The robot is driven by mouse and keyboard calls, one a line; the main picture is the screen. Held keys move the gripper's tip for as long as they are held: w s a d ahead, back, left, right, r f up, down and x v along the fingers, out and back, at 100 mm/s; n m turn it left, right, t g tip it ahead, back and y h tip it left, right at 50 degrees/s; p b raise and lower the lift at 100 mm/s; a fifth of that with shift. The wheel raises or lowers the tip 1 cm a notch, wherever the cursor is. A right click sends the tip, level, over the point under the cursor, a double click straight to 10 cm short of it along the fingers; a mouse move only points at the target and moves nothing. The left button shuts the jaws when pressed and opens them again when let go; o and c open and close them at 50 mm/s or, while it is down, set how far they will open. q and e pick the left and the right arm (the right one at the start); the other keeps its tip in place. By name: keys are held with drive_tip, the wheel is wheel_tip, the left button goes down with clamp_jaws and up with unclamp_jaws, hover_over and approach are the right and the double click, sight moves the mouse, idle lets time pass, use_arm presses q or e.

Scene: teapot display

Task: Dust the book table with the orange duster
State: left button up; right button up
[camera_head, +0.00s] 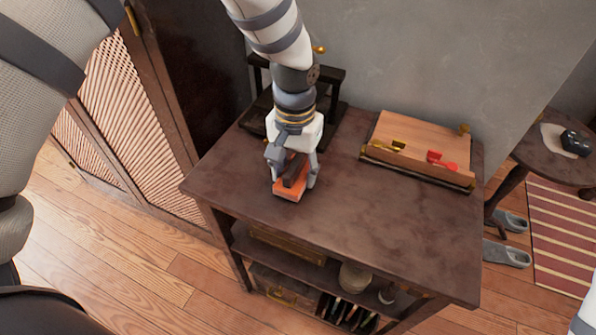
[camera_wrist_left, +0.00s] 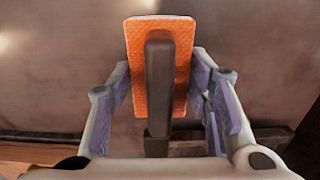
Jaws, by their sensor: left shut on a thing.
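The orange duster (camera_head: 289,193) has a flat orange pad and a dark brown handle. My left gripper (camera_head: 293,174) is shut on it and holds it at the left part of the book table (camera_head: 390,235). The pad looks to be at the tabletop; I cannot tell if it touches. In the left wrist view the orange duster (camera_wrist_left: 184,60) lies between the fingers of my left gripper (camera_wrist_left: 158,95), its handle running down the middle. My right gripper is not in view.
A wooden box (camera_head: 425,142) with yellow and red pieces lies at the table's back right. A dark stand (camera_head: 330,100) is behind my left arm. Shelves below hold books and a jar (camera_head: 355,276). A round side table (camera_head: 550,155) stands right. The table's front right is clear.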

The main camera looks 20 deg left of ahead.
sight(298, 163)
use_arm(q)
drive_tip(key=r, duration=0.3)
drive_tip(key=shift+d+r, duration=0.2)
drive_tip(key=shift+d, duration=0.15)
drive_tip(key=shift+r, duration=2)
